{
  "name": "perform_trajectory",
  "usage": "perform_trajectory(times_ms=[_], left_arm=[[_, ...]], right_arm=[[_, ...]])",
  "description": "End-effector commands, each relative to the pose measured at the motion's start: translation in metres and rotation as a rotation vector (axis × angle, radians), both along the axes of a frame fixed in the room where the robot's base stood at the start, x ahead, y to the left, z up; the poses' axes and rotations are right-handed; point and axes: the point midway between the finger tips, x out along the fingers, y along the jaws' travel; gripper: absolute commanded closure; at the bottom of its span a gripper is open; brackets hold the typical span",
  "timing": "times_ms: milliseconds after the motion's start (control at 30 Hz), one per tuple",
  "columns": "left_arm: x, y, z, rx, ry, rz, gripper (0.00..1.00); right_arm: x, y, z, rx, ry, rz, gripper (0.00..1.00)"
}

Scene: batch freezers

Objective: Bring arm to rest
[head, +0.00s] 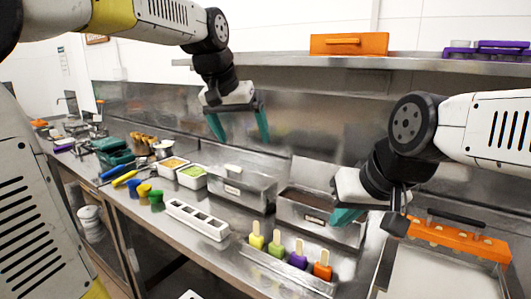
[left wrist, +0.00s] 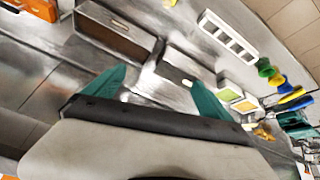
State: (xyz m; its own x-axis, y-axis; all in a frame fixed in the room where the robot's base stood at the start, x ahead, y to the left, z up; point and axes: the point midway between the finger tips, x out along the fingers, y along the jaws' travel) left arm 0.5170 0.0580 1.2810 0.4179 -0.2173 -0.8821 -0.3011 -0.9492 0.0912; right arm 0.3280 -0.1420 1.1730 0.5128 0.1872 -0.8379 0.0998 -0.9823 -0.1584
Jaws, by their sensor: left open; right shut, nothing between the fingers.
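My left gripper (head: 238,124) is open and empty. It hangs in the air above the steel counter, in front of the back wall panel; its two teal fingers are spread in the left wrist view (left wrist: 152,92). My right gripper (head: 345,217) is low at the right, by the front of a steel container with dark contents (head: 305,200). Its teal fingers are together with nothing seen between them, and its own wrist partly hides it.
Popsicles (head: 276,248) stand in a row near the front edge. A white slotted holder (head: 196,219), a lidded steel container (head: 240,190) and colored cups (head: 144,190) stand on the counter. An orange mold (head: 460,240) is at right. A shelf (head: 420,64) runs above.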

Motion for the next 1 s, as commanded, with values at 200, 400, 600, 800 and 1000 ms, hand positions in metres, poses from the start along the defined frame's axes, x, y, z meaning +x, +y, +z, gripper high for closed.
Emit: perform_trajectory(times_ms=[200, 400, 600, 800, 1000], left_arm=[[-0.082, 0.050, -0.030, -0.036, -0.026, 0.090, 0.05], [-0.147, 0.075, -0.071, -0.063, -0.047, 0.165, 0.05], [-0.182, 0.084, -0.101, -0.079, -0.059, 0.208, 0.05], [-0.189, 0.085, -0.109, -0.082, -0.060, 0.216, 0.05], [-0.189, 0.085, -0.108, -0.082, -0.060, 0.215, 0.05]], right_arm=[[0.000, 0.000, 0.000, 0.000, 0.000, 0.000, 1.00], [0.000, 0.000, 0.000, 0.000, 0.000, 0.000, 1.00], [0.000, 0.000, 0.000, 0.000, 0.000, 0.000, 1.00], [0.000, 0.000, 0.000, 0.000, 0.000, 0.000, 1.00], [0.000, 0.000, 0.000, 0.000, 0.000, 0.000, 1.00]])
